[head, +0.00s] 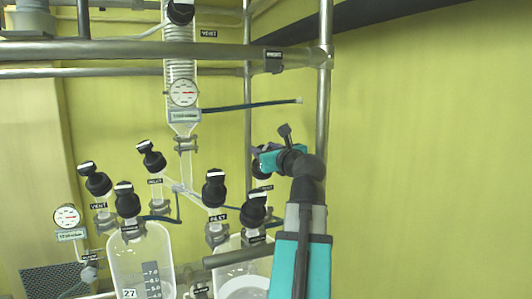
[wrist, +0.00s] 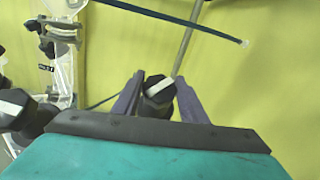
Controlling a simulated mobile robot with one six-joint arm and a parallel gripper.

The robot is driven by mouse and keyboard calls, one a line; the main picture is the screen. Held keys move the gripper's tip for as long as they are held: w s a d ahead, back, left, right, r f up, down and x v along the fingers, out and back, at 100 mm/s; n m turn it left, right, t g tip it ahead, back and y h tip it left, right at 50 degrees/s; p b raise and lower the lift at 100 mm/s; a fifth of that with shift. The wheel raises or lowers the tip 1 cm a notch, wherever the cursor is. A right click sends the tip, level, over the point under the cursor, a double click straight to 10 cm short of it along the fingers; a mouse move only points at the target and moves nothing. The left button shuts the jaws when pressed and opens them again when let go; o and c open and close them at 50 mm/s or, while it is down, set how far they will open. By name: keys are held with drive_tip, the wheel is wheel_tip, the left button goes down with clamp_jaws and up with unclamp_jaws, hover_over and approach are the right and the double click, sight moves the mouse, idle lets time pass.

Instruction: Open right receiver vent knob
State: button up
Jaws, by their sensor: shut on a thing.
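The right receiver's vent knob (wrist: 153,97) is black with a white stripe on top. In the wrist view it sits between the two purple fingers of my gripper (wrist: 156,97), which is shut on it. The stripe runs at a slant, up to the right. In the head view my gripper (head: 263,160) reaches the knob from the right, and the knob (head: 258,171) is mostly hidden behind it. A small label shows below the knob. The right receiver (head: 232,246) is a clear glass vessel below, partly hidden by my arm.
Other black knobs stand close by on the left, including the right receiver's front knob (head: 256,207) and another knob (head: 214,188). The left receiver (head: 140,260) stands further left. A steel post (head: 324,110) rises behind my arm. A dark hose (head: 250,106) sticks out above. The right side is clear wall.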

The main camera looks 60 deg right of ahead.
drive_tip(key=shift+d+n+t+y+b, duration=0.15)
drive_tip(key=shift+n+t+y+b, duration=0.35)
drive_tip(key=shift+n+y, duration=1.2)
drive_tip(key=shift+n+t+y, duration=0.3)
drive_tip(key=shift+n, duration=0.2)
drive_tip(key=o, duration=1.1)
drive_tip(key=shift+c, duration=0.2)
drive_tip(key=shift+s+a, duration=0.1)
drive_tip(key=shift+a, duration=0.1)
